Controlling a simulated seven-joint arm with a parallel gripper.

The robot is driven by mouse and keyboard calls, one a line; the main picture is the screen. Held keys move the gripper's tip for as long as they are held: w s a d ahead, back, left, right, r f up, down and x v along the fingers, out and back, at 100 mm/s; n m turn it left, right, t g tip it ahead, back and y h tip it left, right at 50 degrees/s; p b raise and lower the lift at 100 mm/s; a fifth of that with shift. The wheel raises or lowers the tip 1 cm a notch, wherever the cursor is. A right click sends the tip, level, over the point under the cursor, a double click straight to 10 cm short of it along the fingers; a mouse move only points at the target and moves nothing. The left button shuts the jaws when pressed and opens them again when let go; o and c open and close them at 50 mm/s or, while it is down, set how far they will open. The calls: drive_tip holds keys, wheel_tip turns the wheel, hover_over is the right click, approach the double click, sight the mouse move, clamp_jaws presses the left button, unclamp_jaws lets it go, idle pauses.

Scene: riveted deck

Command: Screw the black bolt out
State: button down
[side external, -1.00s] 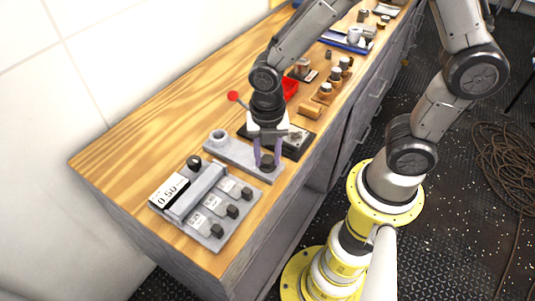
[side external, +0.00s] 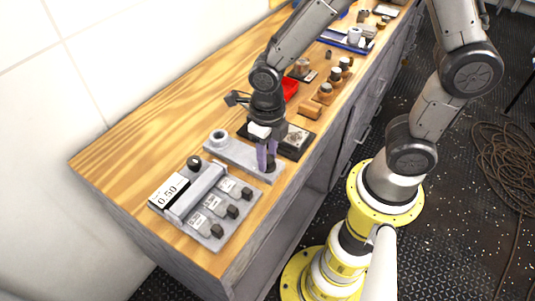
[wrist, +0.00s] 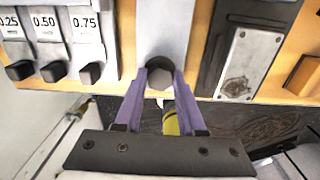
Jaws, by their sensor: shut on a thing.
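The black bolt (wrist: 159,70) stands at the near end of a grey metal plate (wrist: 162,30) in the wrist view. Its dark head sits between the purple fingertips of my gripper (wrist: 158,78), which is shut on it from both sides. In the side view my gripper (side external: 266,160) points down over the plate (side external: 228,154), at the end nearer the bench's front edge. The fingers partly cover the bolt there. I cannot tell how far the bolt stands out of its hole.
A grey gauge block with a 0.50 label (side external: 169,191) and several black knobs lies left of the plate. A dark base with a metal plate (side external: 296,139) is close on the right. Wooden bench top (side external: 135,150) is clear behind.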

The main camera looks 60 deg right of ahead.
sight(268, 159)
drive_tip(key=shift+s+f+n, duration=0.15)
drive_tip(key=shift+n, duration=0.95)
drive_tip(key=c, duration=0.5)
unclamp_jaws()
drive_tip(key=shift+w+r, duration=0.2)
drive_tip(key=shift+r, duration=0.5)
wheel_tip(268, 159, up, 13)
drive_tip(key=shift+f, duration=0.15)
drive_tip(key=shift+s, duration=0.1)
